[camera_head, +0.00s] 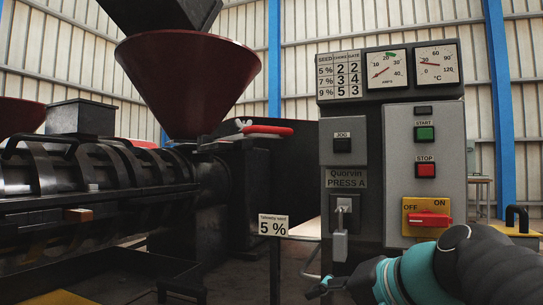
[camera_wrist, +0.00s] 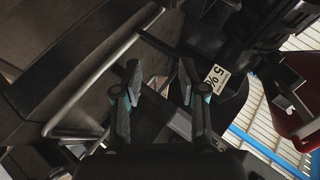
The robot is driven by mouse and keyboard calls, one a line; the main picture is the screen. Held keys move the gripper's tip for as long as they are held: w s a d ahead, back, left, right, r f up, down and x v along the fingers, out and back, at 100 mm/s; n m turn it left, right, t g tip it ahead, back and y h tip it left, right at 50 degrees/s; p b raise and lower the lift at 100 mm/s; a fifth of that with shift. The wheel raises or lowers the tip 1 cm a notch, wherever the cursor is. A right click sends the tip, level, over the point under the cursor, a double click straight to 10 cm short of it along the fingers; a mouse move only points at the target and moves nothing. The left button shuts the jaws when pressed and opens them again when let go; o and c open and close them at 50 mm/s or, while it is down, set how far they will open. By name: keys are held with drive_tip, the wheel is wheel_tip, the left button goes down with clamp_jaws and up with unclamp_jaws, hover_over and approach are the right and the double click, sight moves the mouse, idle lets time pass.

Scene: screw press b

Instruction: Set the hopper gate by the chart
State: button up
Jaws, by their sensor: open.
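The maroon hopper funnel (camera_head: 190,80) stands above the press barrel at left centre in the head view. A red-handled lever (camera_head: 268,130) sticks out to the right just below it, beside a pale wing-shaped piece (camera_head: 243,126). The chart (camera_head: 340,76) on the panel top lists seed, choke and gate; its 5 % row reads 2 and 2. A small sign (camera_head: 273,226) reads 5 %; it also shows in the wrist view (camera_wrist: 215,78). My gripper (camera_head: 330,288) is low, below the panel and well apart from the lever. In the wrist view my gripper (camera_wrist: 160,84) is open and empty.
The control cabinet (camera_head: 425,155) has start and stop buttons, two gauges and a red ON/OFF switch (camera_head: 429,219). A key (camera_head: 343,208) sits in its left part. The sign's post (camera_head: 275,270) and a pale bent rail (camera_wrist: 100,75) are near my gripper.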

drive_tip(key=w+r+m+t+y, duration=0.1)
drive_tip(key=w+r+t+y, duration=0.2)
drive_tip(key=r, duration=0.9)
drive_tip(key=m+t+y, duration=0.1)
drive_tip(key=y, duration=0.3)
approach(274, 130)
drive_tip(key=p+x, duration=0.1)
drive_tip(key=x, duration=1)
drive_tip(key=shift+p, duration=0.35)
clamp_jaws()
